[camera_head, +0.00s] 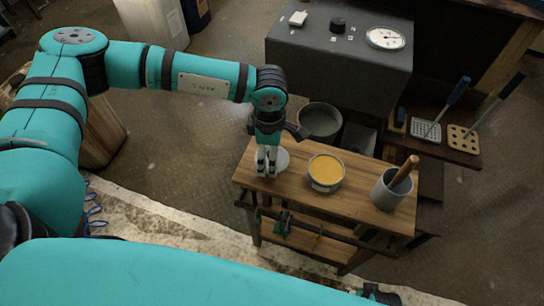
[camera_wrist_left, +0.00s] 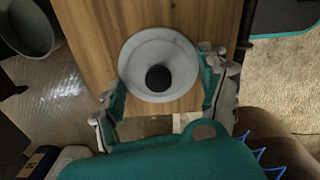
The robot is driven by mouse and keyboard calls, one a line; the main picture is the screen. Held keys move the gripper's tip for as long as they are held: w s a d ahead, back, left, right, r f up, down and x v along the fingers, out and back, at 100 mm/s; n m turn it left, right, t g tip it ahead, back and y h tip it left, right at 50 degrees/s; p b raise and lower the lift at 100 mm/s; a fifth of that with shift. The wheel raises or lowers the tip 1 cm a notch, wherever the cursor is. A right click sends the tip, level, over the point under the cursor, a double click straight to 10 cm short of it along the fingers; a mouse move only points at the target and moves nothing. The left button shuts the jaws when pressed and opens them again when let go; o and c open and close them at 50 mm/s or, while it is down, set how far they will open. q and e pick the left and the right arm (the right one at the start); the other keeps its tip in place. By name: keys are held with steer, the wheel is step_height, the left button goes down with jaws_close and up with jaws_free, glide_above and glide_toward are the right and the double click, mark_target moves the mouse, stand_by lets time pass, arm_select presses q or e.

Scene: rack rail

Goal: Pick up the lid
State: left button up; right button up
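The lid is a pale grey disc with a black round knob (camera_wrist_left: 158,77); its rim (camera_wrist_left: 140,48) shows clearly in the left wrist view, flat on the wooden bench. In the head view the lid (camera_head: 282,158) is partly hidden behind my left gripper (camera_head: 267,168), which points down over it. In the left wrist view the fingers of my left gripper (camera_wrist_left: 163,86) are spread wide, one on each side of the knob, with nothing between them in contact. A small dark and teal part (camera_head: 376,293) at the bottom edge may be my right gripper; its fingers cannot be made out.
On the wooden bench (camera_head: 345,217) stand a tin with orange-yellow contents (camera_head: 326,171) and a grey pot (camera_head: 388,192) with a wooden handle. A dark pot (camera_head: 320,122) stands behind. A dark cabinet (camera_head: 340,65) with a dial is further back, with handled tools on a shelf at right.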

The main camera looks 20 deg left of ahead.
arm_select(q)
steer(key=c, duration=0.3)
steer(key=shift+c, duration=0.2)
